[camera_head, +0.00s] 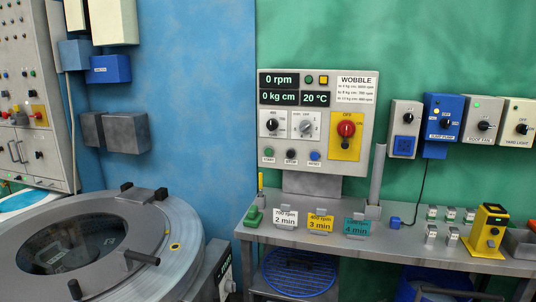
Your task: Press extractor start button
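The grey control panel (363,92) stands upright behind the bench against the green wall. Its green start button (268,153) is at the lower left. A black stop button (291,154) and a blue reset button (315,155) are in the same row. The displays (279,79) read 0 rpm, 0 kg cm and 20 °C. A red rotary switch (346,129) is on a yellow plate. The round steel drum machine (185,225), with a dark window in its lid, fills the lower left. Neither of my grippers is in view.
The steel bench (390,244) carries time cards (320,222), metal weights (431,232), a yellow device (489,230) and an upright grey post (376,175). Switch boxes (443,115) line the right wall. A blue round grid (300,272) lies below the bench. Space before the panel is clear.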

